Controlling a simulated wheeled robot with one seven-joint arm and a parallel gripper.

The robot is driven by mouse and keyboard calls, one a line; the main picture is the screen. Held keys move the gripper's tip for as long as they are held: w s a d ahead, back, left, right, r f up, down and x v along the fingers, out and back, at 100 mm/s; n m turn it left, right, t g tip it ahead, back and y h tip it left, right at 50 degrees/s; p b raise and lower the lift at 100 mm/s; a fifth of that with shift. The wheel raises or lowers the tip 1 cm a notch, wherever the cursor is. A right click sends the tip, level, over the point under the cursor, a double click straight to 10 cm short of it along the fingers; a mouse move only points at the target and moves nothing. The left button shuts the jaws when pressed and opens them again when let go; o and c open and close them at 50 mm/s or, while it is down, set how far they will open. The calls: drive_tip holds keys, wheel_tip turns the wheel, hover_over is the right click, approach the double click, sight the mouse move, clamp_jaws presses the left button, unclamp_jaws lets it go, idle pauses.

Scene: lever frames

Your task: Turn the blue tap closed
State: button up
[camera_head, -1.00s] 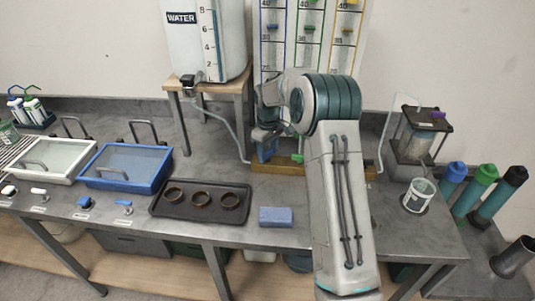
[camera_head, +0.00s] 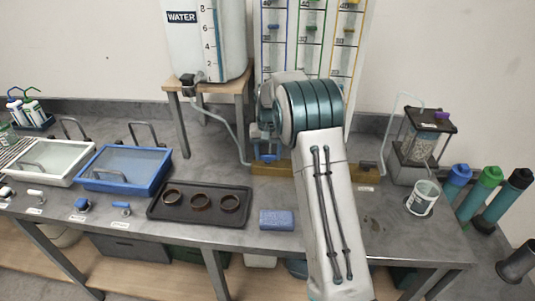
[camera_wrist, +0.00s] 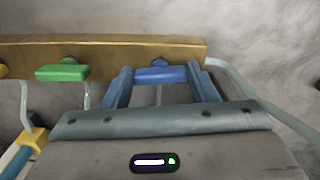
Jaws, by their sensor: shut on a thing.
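The blue tap's handle (camera_wrist: 160,74) lies crosswise between the two blue-grey fingers of my gripper (camera_wrist: 160,82) in the wrist view. Each finger meets one end of the handle. A thin pipe runs below it, partly hidden by my gripper body. The tap sits at a wooden base rail (camera_wrist: 105,50). In the head view, my gripper (camera_head: 267,148) is low at the left column of the wall panel (camera_head: 273,45), and my arm hides most of the tap area.
A green tap (camera_wrist: 62,70) is close to the left of my gripper in the wrist view. A pale hose (camera_wrist: 250,95) curves past on the right. In the head view, a dark tray (camera_head: 165,215) with rings and a blue sponge (camera_head: 277,220) lie in front.

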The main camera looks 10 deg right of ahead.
sight(268, 155)
drive_tip(key=shift+w+r+m, duration=0.1)
drive_tip(key=shift+r+m, duration=0.1)
drive_tip(key=shift+m, duration=0.4)
drive_tip(key=o, duration=0.9)
drive_tip(key=shift+c, duration=0.2)
drive_tip(key=shift+o, duration=0.6)
drive_tip(key=shift+f, duration=0.1)
wheel_tip(268, 155, up, 14)
drive_tip(key=b, duration=0.1)
drive_tip(key=shift+f, duration=0.1)
